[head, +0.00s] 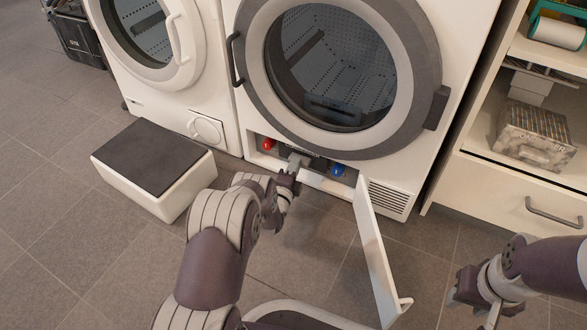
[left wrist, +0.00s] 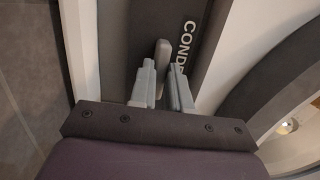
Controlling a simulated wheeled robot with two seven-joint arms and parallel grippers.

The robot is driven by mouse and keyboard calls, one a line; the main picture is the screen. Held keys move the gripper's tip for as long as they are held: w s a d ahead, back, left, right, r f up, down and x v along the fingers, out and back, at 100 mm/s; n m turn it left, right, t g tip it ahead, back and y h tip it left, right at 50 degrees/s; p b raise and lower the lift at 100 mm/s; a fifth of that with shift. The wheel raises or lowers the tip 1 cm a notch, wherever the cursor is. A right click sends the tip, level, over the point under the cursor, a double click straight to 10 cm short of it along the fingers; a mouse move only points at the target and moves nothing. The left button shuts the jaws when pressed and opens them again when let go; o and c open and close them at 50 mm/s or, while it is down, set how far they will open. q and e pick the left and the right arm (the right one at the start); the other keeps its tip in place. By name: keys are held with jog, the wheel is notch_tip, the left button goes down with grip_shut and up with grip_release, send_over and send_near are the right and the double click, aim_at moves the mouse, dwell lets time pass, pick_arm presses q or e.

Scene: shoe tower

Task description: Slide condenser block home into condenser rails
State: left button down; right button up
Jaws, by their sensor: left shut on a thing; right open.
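The condenser block shows in the head view as a dark front (head: 313,160) in the low opening under the dryer's round door. In the left wrist view its dark face (left wrist: 208,50) carries white letters starting "COND" and a grey handle (left wrist: 162,55). My left gripper (head: 295,168) is shut on this handle; its grey fingers (left wrist: 163,88) show close up in the wrist view. The block's depth in the opening is hard to tell. The condenser rails are hidden inside. My right gripper (head: 478,300) is open and empty, low at the right, away from the dryer.
A red knob (head: 267,144) and a blue knob (head: 338,170) flank the block. An open white flap (head: 374,250) stands out to the right of the opening. A dark-topped white step (head: 150,165) stands left. A finned grey box (head: 535,135) sits on the right shelf.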

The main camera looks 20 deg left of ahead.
pick_arm(q)
jog(key=shift+w+r, duration=0.15)
jog(key=shift+w, duration=0.6)
jog(key=c, duration=1)
grip_release()
jog(key=s+p, duration=0.2)
jog(key=s, duration=0.2)
jog(key=s+p, duration=0.3)
jog(key=s, duration=0.1)
jog(key=s+d+p, duration=0.1)
jog(key=s+p, duration=0.2)
jog(key=s, duration=0.1)
jog(key=shift+s+f, duration=0.25)
jog(key=shift+s, duration=0.1)
